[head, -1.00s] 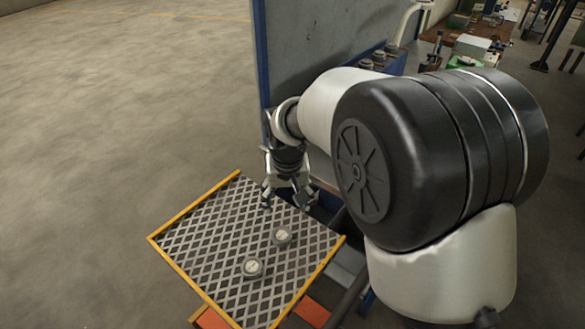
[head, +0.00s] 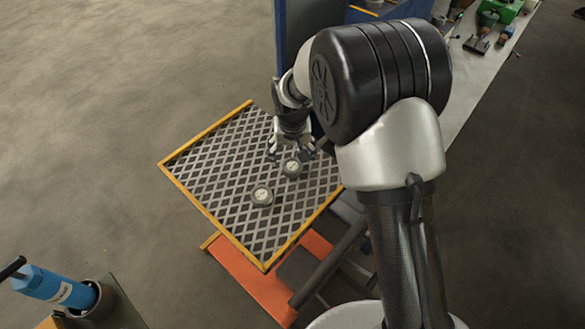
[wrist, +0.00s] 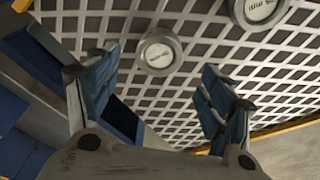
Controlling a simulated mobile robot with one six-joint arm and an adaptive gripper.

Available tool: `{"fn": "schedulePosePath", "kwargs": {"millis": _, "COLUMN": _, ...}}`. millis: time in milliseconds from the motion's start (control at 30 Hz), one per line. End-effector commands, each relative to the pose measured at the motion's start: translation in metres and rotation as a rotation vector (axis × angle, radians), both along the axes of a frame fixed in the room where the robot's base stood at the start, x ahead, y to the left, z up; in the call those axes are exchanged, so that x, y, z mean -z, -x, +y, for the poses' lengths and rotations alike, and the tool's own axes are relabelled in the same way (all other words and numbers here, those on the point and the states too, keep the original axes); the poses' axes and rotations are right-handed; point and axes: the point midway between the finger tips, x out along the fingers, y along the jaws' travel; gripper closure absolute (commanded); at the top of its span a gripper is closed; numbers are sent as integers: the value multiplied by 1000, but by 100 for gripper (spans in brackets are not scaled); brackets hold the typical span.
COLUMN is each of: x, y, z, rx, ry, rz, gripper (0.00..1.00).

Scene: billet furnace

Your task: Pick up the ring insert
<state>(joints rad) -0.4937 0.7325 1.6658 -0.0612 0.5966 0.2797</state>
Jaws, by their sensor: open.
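Two small round grey pieces with pale, marked faces lie flat and apart on the lattice tray (head: 221,161). One round piece (head: 292,168) is close by the fingers; in the wrist view this piece (wrist: 158,52) shows just beyond and between the fingertips. The other round piece (head: 262,196) lies nearer me; it is cut off at the top of the wrist view (wrist: 258,10). I cannot tell which one is the ring insert. My gripper (head: 290,152) is open and empty, pointing down above the tray's far right part. Its height over the piece is unclear.
The tray has a raised yellow rim (head: 205,214) and stands on an orange frame (head: 258,280). A blue-edged panel (head: 280,45) rises just behind my arm. A blue cylinder (head: 55,287) is at the lower left. The floor at left is clear.

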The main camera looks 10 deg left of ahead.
Motion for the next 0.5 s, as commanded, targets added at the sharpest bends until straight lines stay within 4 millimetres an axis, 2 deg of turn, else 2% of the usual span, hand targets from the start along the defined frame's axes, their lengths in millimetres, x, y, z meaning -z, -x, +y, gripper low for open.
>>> {"fn": "schedulePosePath", "kwargs": {"millis": 300, "x": 45, "y": -2, "z": -2, "rx": 0, "ry": 2, "rz": 4, "gripper": 26}}
{"fn": "schedulePosePath", "kwargs": {"millis": 500, "x": 50, "y": -4, "z": -1, "rx": 0, "ry": 0, "rz": 1, "gripper": 26}}
